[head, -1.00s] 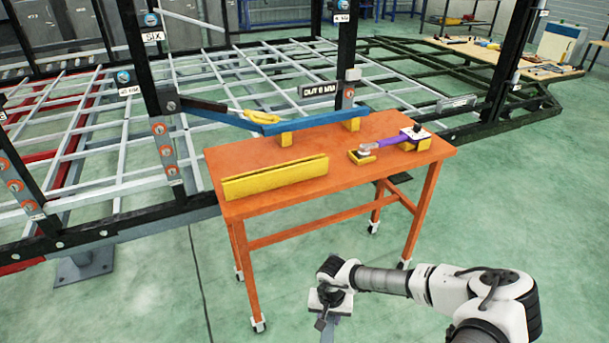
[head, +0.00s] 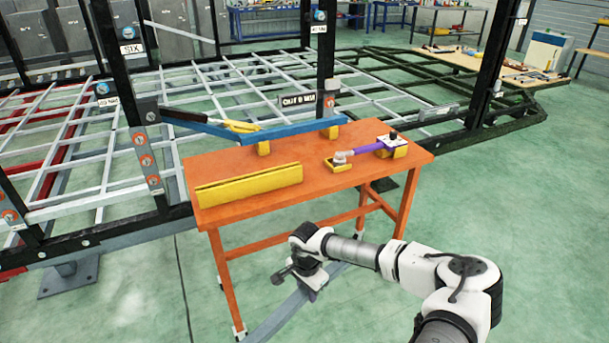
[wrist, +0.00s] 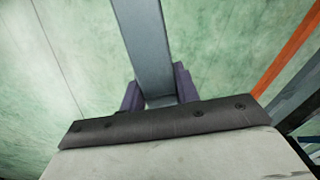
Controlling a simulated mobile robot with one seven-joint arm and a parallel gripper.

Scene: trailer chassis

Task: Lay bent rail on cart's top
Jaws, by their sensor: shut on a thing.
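The bent rail (head: 272,322) is a long grey-blue bar, low in front of the cart in the head view. My gripper (head: 312,284) is shut on it, and the rail also shows between the two dark fingers in the wrist view (wrist: 145,45). The rail's near end runs toward the bottom edge of the head view; part is hidden behind my wrist. The orange cart (head: 320,184) stands beyond my gripper, its flat top higher than the rail. The rail is apart from the top.
On the cart's top are a long yellow piece (head: 250,186), a blue bar (head: 290,131) on yellow blocks, and a purple-handled tool (head: 370,147). The top's front right is bare. A chassis frame with black posts (head: 325,60) stands behind. Green floor is open at right.

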